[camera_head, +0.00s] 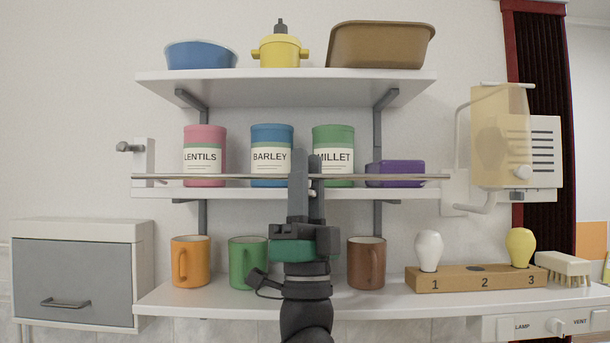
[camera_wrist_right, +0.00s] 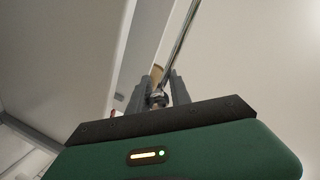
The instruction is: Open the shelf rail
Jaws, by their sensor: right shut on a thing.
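The shelf rail (camera_head: 230,177) is a thin metal bar running level across the front of the middle shelf (camera_head: 230,192), in front of the cans. It also shows in the right wrist view (camera_wrist_right: 181,42), leading up and away from between the fingers. My right gripper (camera_head: 306,178) is at the middle of the rail, with its fingers shut on it; the wrist view shows the gripper (camera_wrist_right: 158,95) at the rail too. A white bracket with a grey knob (camera_head: 124,146) stands at the rail's left end. A white bracket (camera_head: 455,190) is at its right end. My left gripper is not in view.
Lentils (camera_head: 204,157), barley (camera_head: 271,155) and millet (camera_head: 333,150) cans and a purple box (camera_head: 395,173) stand behind the rail. Mugs, such as the orange one (camera_head: 190,262), stand below. A yellowish dispenser (camera_head: 500,140) is close on the right.

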